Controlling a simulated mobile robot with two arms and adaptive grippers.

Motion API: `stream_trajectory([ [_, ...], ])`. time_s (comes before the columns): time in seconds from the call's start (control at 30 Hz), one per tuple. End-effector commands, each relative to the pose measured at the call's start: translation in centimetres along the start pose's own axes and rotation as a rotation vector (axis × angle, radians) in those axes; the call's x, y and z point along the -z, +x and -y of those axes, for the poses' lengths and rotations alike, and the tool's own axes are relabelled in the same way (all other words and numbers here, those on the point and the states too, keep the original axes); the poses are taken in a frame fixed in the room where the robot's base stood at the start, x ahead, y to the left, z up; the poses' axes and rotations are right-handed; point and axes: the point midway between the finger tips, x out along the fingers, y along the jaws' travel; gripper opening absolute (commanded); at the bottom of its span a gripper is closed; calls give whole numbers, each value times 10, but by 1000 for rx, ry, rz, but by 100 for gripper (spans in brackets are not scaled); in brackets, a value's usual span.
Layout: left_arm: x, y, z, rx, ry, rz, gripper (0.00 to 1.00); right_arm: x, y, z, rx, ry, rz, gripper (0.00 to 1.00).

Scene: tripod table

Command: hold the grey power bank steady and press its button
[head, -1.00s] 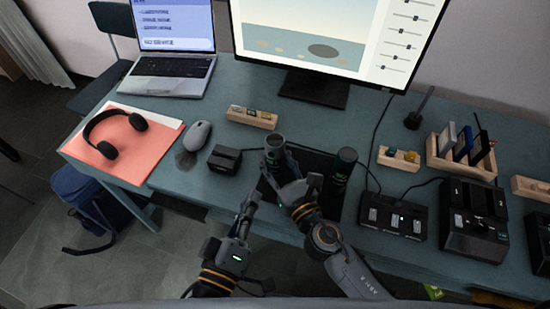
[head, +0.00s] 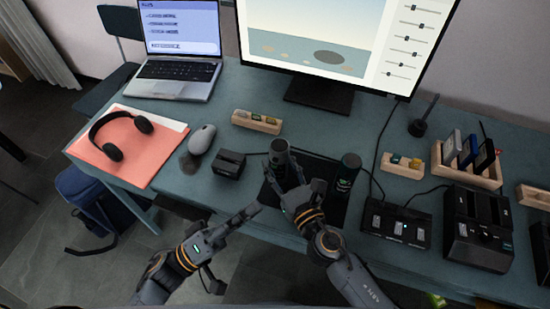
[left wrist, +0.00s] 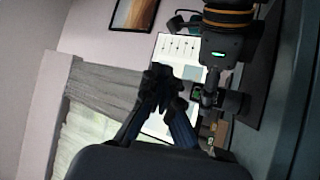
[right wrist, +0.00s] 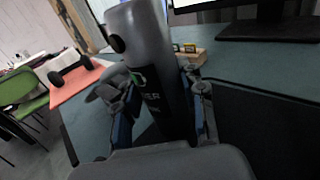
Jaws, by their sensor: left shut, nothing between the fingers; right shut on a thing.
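The grey power bank (head: 280,153) is a cylinder standing upright at the left part of the black mat (head: 325,205). My right gripper (head: 284,189) is shut on its lower part. In the right wrist view the power bank (right wrist: 146,55) is between the fingers (right wrist: 165,108), with a dark round spot near its top that may be the button. My left gripper (head: 256,208) is shut and empty, in front of and to the left of the power bank, apart from it. Its closed fingers (left wrist: 160,85) also show in the left wrist view.
A dark cylinder (head: 345,178) with green marks stands right of my right gripper. A small black box (head: 227,164) and a mouse (head: 202,139) are to the left. A black switch box (head: 396,224) and dock (head: 478,229) are to the right. The monitor (head: 320,92) stands behind.

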Motion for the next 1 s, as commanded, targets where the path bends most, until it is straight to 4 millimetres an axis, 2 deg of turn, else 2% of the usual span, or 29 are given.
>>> stream_trajectory([
  [0.37,2,4,2,0,1,-2,0,0,0,0,-1,1,-1,0],
  [1.0,40,56,41,0,1,-1,0,0,0,0,-1,1,-1,0],
])
